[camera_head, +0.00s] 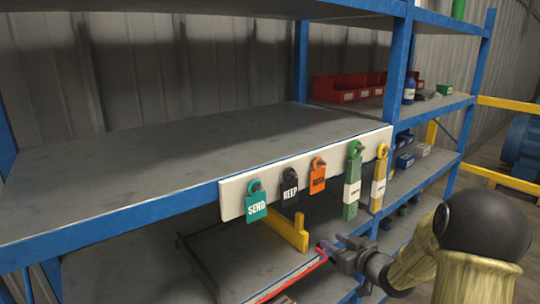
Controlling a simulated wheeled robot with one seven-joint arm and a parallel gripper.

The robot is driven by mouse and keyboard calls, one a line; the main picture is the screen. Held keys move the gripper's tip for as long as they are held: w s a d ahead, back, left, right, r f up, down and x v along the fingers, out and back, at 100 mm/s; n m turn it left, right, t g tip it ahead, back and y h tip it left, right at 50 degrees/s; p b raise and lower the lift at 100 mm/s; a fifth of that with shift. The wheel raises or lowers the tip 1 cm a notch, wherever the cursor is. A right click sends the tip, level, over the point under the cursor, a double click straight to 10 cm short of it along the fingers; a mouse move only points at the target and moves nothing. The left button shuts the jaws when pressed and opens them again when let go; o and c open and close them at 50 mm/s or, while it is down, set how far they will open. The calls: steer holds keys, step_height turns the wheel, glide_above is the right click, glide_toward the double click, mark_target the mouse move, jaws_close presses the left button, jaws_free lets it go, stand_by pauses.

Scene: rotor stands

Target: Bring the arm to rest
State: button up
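My gripper (331,242) is at the lower middle of the head view, in front of the shelf rack and below the white tag board (235,198). Its two dark fingers point left and up and look spread apart, with nothing visible between them. My arm reaches in from the lower right. On the board hang a teal SEND tag (256,208), a black KEEP tag (290,187), an orange tag (318,180), a long green tag (352,190) and a long yellow tag (379,183). The gripper looks clear of all of them.
The blue-framed shelf (130,165) is bare on its middle level. A yellow bracket (288,230) and a red-edged item (300,275) lie below, close to the gripper. Red bins (345,90) stand behind right. A yellow rail (505,180) is at far right.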

steer(key=s+a+m+g+h+p, duration=0.1)
steer(key=s+m+g+h+p, duration=0.1)
steer(key=s, duration=0.6)
steer(key=s+a+r+m+g+h+p, duration=0.1)
steer(key=s+a+m+g+h+p, duration=0.1)
steer(key=s+g, duration=0.3)
steer(key=s+a+r+m+g+h+p, duration=0.1)
steer(key=s+a+g+h+p, duration=0.1)
steer(key=s, duration=1.1)
steer(key=shift+m+g+h+p, duration=0.4)
steer(key=shift+g+p, duration=0.3)
steer(key=shift+g, duration=0.4)
